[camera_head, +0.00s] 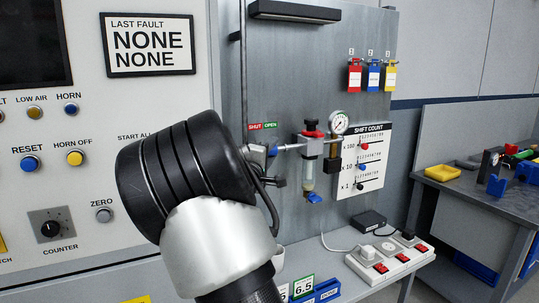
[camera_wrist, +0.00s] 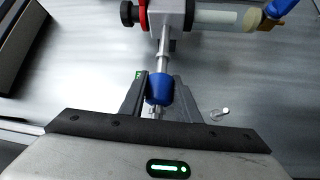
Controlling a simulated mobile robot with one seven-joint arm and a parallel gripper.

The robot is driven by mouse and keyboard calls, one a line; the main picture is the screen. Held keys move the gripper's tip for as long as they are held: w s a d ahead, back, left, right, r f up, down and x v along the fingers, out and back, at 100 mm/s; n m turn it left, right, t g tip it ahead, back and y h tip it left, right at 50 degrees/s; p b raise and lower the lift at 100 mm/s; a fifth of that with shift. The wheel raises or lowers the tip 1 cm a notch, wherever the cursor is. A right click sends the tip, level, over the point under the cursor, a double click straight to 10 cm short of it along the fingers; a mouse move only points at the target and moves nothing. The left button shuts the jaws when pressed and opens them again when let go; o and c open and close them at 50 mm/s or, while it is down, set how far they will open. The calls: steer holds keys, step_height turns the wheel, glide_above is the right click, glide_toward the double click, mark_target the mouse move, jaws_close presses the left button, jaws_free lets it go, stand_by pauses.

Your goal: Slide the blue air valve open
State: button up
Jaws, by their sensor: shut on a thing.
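The blue air valve (camera_wrist: 159,89) is a blue sleeve on a thin metal pipe, clear in the wrist view. In the head view only a small blue part of the valve (camera_head: 272,151) shows beside my dark wrist, below the red SHUT and green OPEN labels (camera_head: 262,126). My gripper (camera_wrist: 160,92) has one finger on each side of the blue sleeve and is shut on it.
An air filter unit (camera_head: 309,160) with a gauge (camera_head: 339,122) stands right of the valve on the pipe. A shift count board (camera_head: 362,158) and coloured tags (camera_head: 373,76) hang further right. A control panel (camera_head: 90,200) fills the left. A power strip (camera_head: 385,262) lies on the shelf below.

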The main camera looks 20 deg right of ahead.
mark_target(280, 148)
steer(key=d+b, duration=0.1)
steer(key=d+f+b, duration=0.1)
steer(key=shift+b, duration=0.35)
steer(key=shift+d+r+b, duration=0.2)
steer(key=shift+d+b, duration=0.1)
steer(key=shift+b, duration=0.15)
steer(key=shift+d+r, duration=0.15)
steer(key=shift+r, duration=0.2)
steer(key=o, duration=1)
steer(key=shift+d, duration=0.15)
steer(key=shift+o, duration=0.2)
steer(key=shift+s+a, duration=0.1)
steer(key=shift+a, duration=0.15)
steer(key=v, duration=1.7)
steer(key=shift+b, duration=0.4)
